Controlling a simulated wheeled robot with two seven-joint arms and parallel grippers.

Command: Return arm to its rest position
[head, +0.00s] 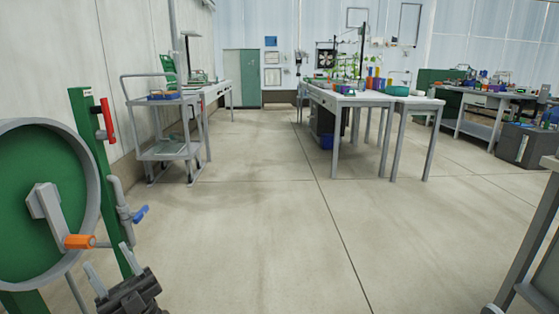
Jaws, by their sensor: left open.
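My left gripper (110,268) is at the lower left, with its dark body at the bottom edge and two pale fingers spread apart. Nothing shows between the fingers. It is just below and to the right of the orange crank handle (78,241) on the large green wheel (35,190) with a grey rim. I cannot tell how near in depth the fingers are to the handle. My right gripper is not in view.
A green post (88,130) carries a red lever (106,120) and a grey pipe with a blue valve handle (140,214). A grey cart (168,150) stands behind. Workbenches (350,98) stand farther back. A grey frame (535,240) is at right. The middle floor is clear.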

